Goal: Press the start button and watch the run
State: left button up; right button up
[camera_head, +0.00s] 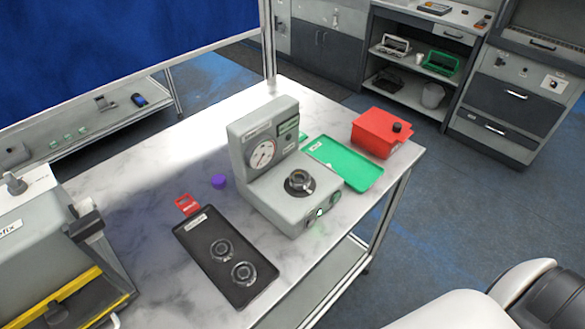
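A grey machine (285,205) stands on the marble-topped table. Its upright back part carries a round dial gauge (262,154) and a small greenish display (288,127). A dark ring-shaped part (299,182) sits on its lower platform. On the machine's front face are a lit green button (319,212) and a darker green round control (335,198); their labels are too small to read, so I cannot tell which is the start button. Neither of my grippers is in view. A white and black part of my arm shows at the lower right, apart from the table.
A black tray (196,242) with two ring-shaped parts lies left of the machine, near a red item (187,205) and a purple cap (219,181). A green tray (365,173) and red box (369,138) lie right. A grey-yellow machine (38,255) fills the left corner.

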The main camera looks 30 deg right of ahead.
aim_at(338, 196)
jog(key=z, duration=1.2)
